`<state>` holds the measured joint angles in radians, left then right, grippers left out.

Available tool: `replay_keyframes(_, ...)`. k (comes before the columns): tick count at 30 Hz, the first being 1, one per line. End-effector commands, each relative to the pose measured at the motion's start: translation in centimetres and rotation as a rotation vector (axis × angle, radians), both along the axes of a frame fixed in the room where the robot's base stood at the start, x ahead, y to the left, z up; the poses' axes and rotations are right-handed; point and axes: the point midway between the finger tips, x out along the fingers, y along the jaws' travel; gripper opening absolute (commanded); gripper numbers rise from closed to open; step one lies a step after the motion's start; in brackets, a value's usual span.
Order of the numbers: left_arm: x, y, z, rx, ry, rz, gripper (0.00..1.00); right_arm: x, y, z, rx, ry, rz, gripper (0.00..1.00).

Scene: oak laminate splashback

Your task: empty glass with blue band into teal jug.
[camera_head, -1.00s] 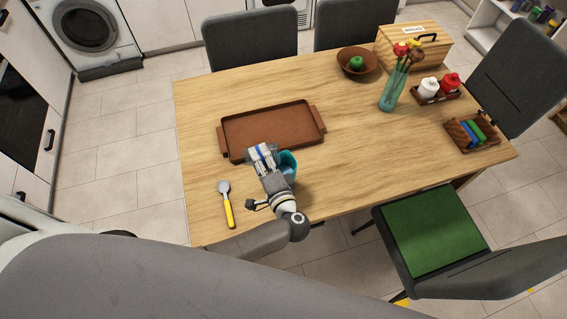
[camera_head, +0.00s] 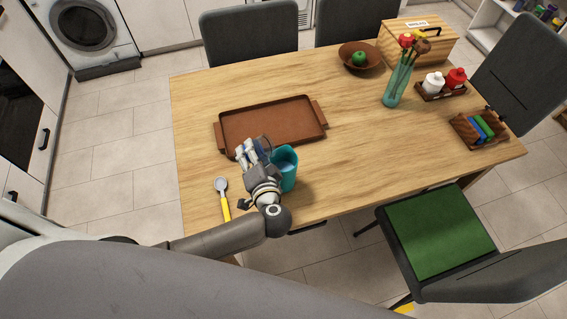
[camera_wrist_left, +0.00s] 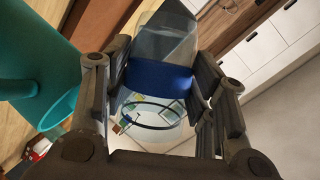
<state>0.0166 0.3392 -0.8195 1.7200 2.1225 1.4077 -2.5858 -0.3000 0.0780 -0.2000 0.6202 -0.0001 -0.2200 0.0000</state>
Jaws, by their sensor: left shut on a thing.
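The teal jug (camera_head: 288,174) stands upright near the table's front edge, and its side and rim show at the left of the left wrist view (camera_wrist_left: 35,62). My left gripper (camera_head: 249,152) is just left of the jug in the head view. It is shut on the glass with blue band (camera_wrist_left: 160,78), whose clear walls and blue band show between the fingers in the left wrist view. The glass (camera_head: 264,143) is mostly hidden by the fingers in the head view. It is held apart from the jug. Its contents cannot be told. My right gripper is out of view.
A brown tray (camera_head: 226,120) lies behind the gripper. A spoon with yellow handle (camera_head: 226,207) lies to its left. A teal vase with flowers (camera_head: 393,92), a brown bowl (camera_head: 346,61) and a wooden caddy (camera_head: 463,132) stand farther off. The table's middle right is clear.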

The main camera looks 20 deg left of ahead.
Motion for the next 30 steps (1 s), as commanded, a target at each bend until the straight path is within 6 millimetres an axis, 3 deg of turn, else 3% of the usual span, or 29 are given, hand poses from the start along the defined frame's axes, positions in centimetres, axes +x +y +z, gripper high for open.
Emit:
replay_keyframes(2,0.0,0.1,-0.7,-0.029,-0.013,-0.001,0.2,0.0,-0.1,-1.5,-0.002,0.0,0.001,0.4)
replay_keyframes(4,0.0,0.1,0.5,-0.061,-0.021,0.001,0.2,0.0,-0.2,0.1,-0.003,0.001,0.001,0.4)
replay_keyframes(11,0.0,0.1,1.0,-0.187,-0.064,0.001,0.2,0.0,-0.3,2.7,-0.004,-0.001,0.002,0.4)
replay_keyframes(17,-0.2,0.5,-0.4,-0.329,-0.114,0.002,0.2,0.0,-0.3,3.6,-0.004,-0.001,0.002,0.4)
replay_keyframes(30,-0.9,2.6,-5.3,-0.6,-0.208,0.0,0.2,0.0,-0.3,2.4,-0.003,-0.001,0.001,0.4)
